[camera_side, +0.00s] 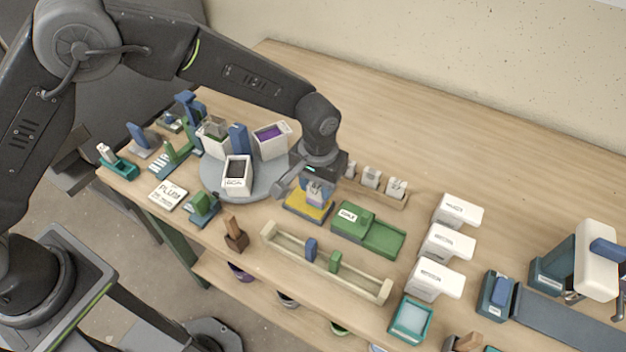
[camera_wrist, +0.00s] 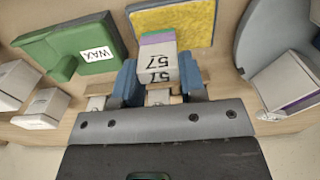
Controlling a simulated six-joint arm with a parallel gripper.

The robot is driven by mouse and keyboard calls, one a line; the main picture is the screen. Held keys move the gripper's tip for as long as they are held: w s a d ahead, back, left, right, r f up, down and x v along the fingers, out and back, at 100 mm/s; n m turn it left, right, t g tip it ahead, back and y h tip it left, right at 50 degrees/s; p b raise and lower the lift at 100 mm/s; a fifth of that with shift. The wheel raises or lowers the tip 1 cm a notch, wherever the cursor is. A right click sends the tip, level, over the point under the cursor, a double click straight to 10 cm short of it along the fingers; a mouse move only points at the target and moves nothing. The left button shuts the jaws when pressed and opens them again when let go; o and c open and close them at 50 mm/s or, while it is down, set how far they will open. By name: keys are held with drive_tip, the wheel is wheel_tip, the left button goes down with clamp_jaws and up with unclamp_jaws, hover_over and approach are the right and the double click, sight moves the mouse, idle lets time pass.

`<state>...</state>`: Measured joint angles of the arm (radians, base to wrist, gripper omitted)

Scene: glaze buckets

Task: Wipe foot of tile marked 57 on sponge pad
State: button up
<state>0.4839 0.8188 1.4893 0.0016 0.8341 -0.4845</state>
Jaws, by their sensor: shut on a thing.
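The tile marked 57 (camera_wrist: 158,68) is a small white block with green and purple bands at its far end. In the wrist view it is between the blue fingers of my gripper (camera_wrist: 160,84), which is shut on it. In the side view my gripper (camera_side: 316,182) points down over the sponge pad (camera_side: 302,207), a yellow pad on a dark base. The sponge pad also shows in the wrist view (camera_wrist: 190,20), beyond the tile. Whether the tile touches the pad I cannot tell.
A green tray labelled WAX (camera_side: 367,230) stands right of the pad. A round grey turntable (camera_side: 215,180) with white buckets is at left. Behind is a wooden rack (camera_side: 385,195) with white tiles; in front, a long trough (camera_side: 320,262). The table's back is clear.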

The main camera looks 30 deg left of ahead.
drive_tip(key=shift+f, duration=0.1)
drive_tip(key=shift+r, duration=3.05)
